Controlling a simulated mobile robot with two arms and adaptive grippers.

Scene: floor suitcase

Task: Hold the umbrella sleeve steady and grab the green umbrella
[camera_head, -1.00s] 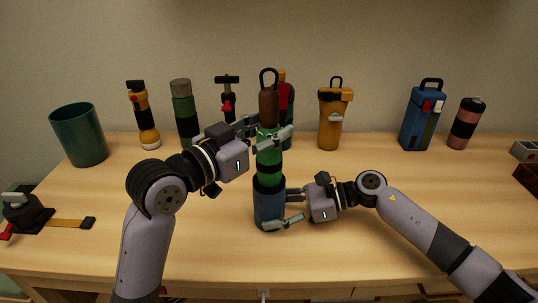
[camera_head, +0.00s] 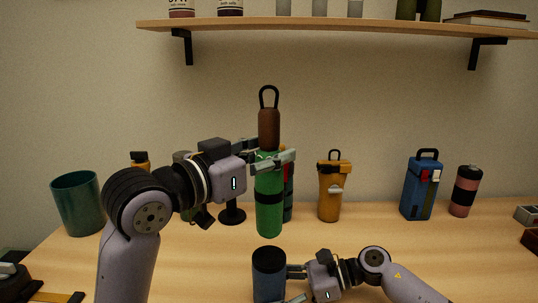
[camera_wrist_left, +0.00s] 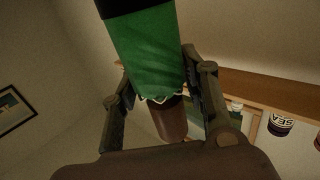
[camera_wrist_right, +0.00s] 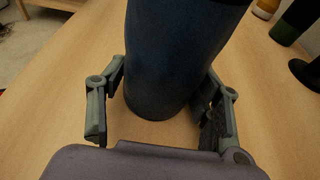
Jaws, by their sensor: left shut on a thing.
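The green umbrella (camera_head: 269,205) has a brown handle and black loop. It is upright with its lower end just above the sleeve, seemingly clear of its rim. My left gripper (camera_head: 276,157) is shut on it just below the handle. The left wrist view shows its green body (camera_wrist_left: 148,55) between the fingers. The dark blue umbrella sleeve (camera_head: 269,278) stands upright on the table, its lower part cut off by the frame. My right gripper (camera_head: 290,285) has its fingers on either side of the sleeve, which also shows in the right wrist view (camera_wrist_right: 170,60). Whether both fingers press on it is unclear.
Behind stand an orange bottle (camera_head: 333,195), a blue container (camera_head: 421,188) and a pink-and-black can (camera_head: 464,192). A teal cup (camera_head: 77,203) is at the left. A wall shelf (camera_head: 340,27) hangs above.

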